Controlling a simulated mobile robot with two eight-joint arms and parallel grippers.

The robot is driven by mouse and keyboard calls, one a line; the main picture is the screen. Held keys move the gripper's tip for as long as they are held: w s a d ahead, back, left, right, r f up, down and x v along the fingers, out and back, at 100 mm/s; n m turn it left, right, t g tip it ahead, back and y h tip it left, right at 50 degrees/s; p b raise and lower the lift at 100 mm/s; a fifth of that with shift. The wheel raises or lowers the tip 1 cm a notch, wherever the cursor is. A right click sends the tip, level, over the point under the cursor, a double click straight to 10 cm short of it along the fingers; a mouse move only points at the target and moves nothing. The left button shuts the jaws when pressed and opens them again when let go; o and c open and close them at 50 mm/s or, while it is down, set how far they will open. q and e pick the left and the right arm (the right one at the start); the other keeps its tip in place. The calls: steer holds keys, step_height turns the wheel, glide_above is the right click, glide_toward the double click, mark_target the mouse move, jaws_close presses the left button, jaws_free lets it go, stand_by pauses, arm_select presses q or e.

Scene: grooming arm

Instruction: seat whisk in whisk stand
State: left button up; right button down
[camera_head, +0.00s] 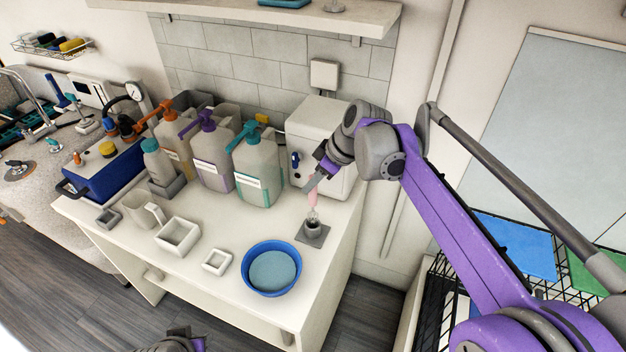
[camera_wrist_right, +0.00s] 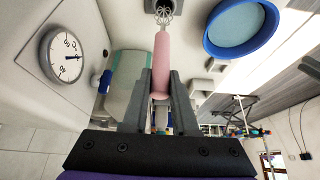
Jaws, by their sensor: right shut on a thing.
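My right gripper (camera_head: 311,185) is shut on the pink handle of the whisk (camera_head: 313,199), which hangs wire end down, close to upright. The whisk stand (camera_head: 313,231) is a small grey cup on a square dark base near the table's right side. The whisk's wires are at the stand's mouth; I cannot tell whether they are inside or just above it. The right wrist view shows the gripper fingers (camera_wrist_right: 160,95) on either side of the handle (camera_wrist_right: 161,62), with the wires at the top edge.
A blue bowl (camera_head: 271,284) stands just left of the stand, near the table's front. Behind are a white box (camera_head: 322,128) and several pump bottles (camera_head: 258,172). Small white trays (camera_head: 178,235) and a mug stand to the left. The table's right edge is close.

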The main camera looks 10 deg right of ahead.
mark_target(313, 203)
steer(key=shift+f+b, duration=1)
steer(key=shift+f, duration=1.3)
steer(key=c, duration=0.6)
jaws_free()
steer(key=v, duration=1)
steer(key=shift+s+d+r+p, duration=0.1)
steer(key=shift+d+r+p, duration=0.1)
steer(key=shift+r+p, duration=0.15)
steer(key=s+d+f+m+h, duration=0.1)
steer(key=s+f+m, duration=0.2)
steer(key=s+f, duration=0.3)
steer(key=s+d+f+m+t+h, duration=0.1)
steer(key=s+f+m+h, duration=0.1)
steer(key=s+f+m, duration=0.2)
steer(key=s+d+f+m+t+h, duration=0.1)
steer(key=s+f+m, duration=0.2)
steer(key=s+f, duration=0.6)
steer(key=shift+s+f+m+h, duration=0.1)
steer(key=shift+s+m+h, duration=0.1)
steer(key=shift+s, duration=1.2)
steer(key=shift+s+f+m+h, duration=0.1)
steer(key=shift+s+m, duration=0.1)
steer(key=shift+s, duration=1.2)
